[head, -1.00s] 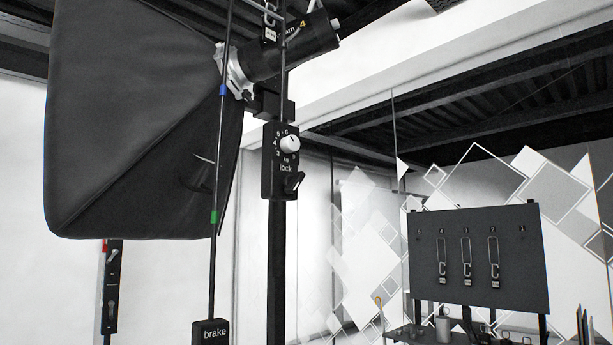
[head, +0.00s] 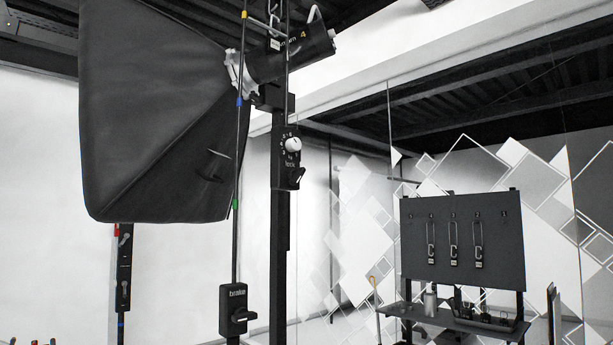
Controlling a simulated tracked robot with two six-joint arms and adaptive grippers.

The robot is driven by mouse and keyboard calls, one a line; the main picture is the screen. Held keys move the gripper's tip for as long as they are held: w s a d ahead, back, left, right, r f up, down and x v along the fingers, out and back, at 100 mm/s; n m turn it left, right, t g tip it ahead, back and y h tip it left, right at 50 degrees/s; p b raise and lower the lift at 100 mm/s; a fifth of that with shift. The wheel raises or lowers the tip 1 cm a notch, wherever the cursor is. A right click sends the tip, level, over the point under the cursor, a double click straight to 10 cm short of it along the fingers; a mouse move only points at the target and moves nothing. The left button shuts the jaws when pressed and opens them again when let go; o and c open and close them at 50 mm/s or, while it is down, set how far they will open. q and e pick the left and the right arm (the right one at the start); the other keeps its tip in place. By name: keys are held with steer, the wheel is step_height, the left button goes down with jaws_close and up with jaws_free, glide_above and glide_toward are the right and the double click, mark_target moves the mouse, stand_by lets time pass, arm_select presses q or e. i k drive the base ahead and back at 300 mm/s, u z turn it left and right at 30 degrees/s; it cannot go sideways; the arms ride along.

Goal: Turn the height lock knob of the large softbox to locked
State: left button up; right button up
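The large softbox (head: 150,120) is a black fabric box in the upper left of the head view, joined to a black lamp head (head: 295,55). Right below the lamp, on a dark upright post, is a black control box (head: 285,158) with a white dial (head: 293,144) and numbers around it. Under the dial, beside the word "lock", is a black lock knob (head: 295,175); its lever points up to the right. I cannot tell whether that is its locked position. Neither of my grippers is in view.
A brake box (head: 233,310) with a black knob hangs on a thin rod with coloured bands, left of the post. Another black panel (head: 124,265) stands at the left. A dark pegboard (head: 462,240) with hanging clips stands above a shelf (head: 455,318) at the right.

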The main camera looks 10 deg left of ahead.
mark_target(294, 176)
steer(key=z, duration=0.1)
steer(key=i, duration=1)
steer(key=u, duration=0.1)
